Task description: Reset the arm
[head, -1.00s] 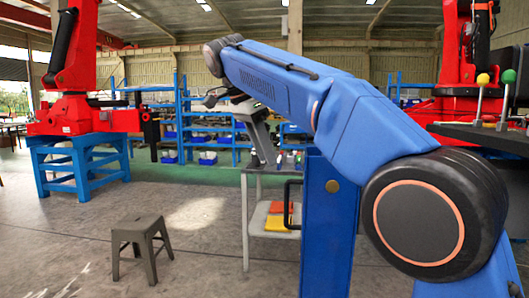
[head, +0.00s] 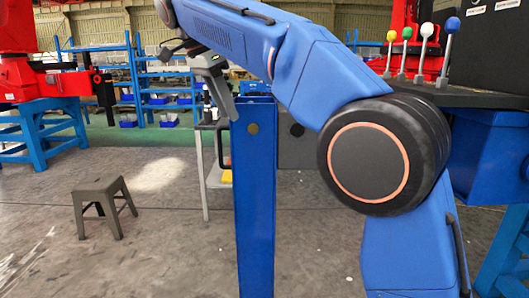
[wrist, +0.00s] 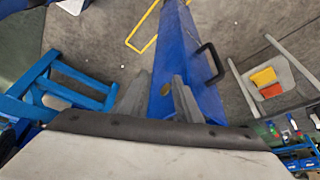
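My blue arm (head: 245,45) reaches up and to the left from its large dark joint across the head view. My gripper (head: 232,112) hangs at its far end, tilted downward, beside the top of a blue post (head: 255,200). In the wrist view my gripper (wrist: 159,80) shows two grey fingers standing apart. The blue post, also in the wrist view (wrist: 176,30), shows between and beyond them. Nothing is seen held. I cannot tell how far the fingers are from the post.
A grey stool (head: 102,200) stands on open floor at left. A cart (head: 218,180) stands behind the post. A console with several coloured-knob levers (head: 425,45) is at upper right. A red machine on a blue stand (head: 35,135) is far left.

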